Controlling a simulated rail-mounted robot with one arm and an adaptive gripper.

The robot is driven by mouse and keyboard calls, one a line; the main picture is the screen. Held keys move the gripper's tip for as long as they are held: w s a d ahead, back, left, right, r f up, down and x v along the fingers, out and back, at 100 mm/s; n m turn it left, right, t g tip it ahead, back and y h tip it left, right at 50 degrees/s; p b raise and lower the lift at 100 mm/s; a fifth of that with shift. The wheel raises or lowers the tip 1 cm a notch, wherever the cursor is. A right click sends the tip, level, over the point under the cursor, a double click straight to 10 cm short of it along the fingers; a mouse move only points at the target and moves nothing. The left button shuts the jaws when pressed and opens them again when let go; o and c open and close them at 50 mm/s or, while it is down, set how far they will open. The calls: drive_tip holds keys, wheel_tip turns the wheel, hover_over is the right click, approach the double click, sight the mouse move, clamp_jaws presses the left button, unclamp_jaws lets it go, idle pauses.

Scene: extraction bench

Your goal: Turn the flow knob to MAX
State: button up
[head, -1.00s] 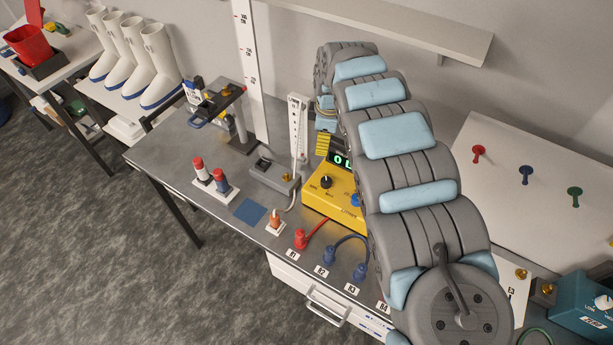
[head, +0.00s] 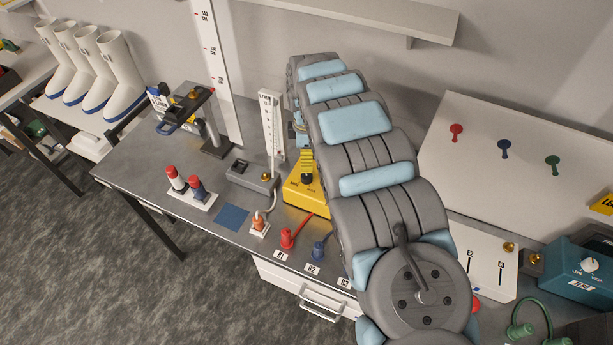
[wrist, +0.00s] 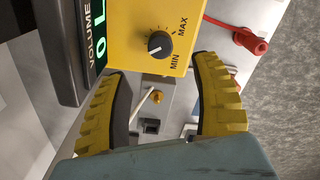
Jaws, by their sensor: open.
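The flow knob (wrist: 159,44) is a black round knob on a yellow box (wrist: 125,20), with MIN and MAX printed beside it in the wrist view. A pale mark shows on the knob's lower left there; I cannot tell its exact setting. In the head view the yellow box (head: 308,199) is partly hidden by my arm. My gripper (wrist: 160,69) is open, with yellow ribbed fingers on either side below the knob in the wrist view. The knob is apart from both fingers.
Red (head: 287,238) and blue (head: 318,251) plugs stand in front. A blue control box (head: 590,270) is at right.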

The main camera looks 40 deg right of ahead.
sight(306, 175)
drive_tip(key=shift+f, duration=4.65)
clamp_jaws()
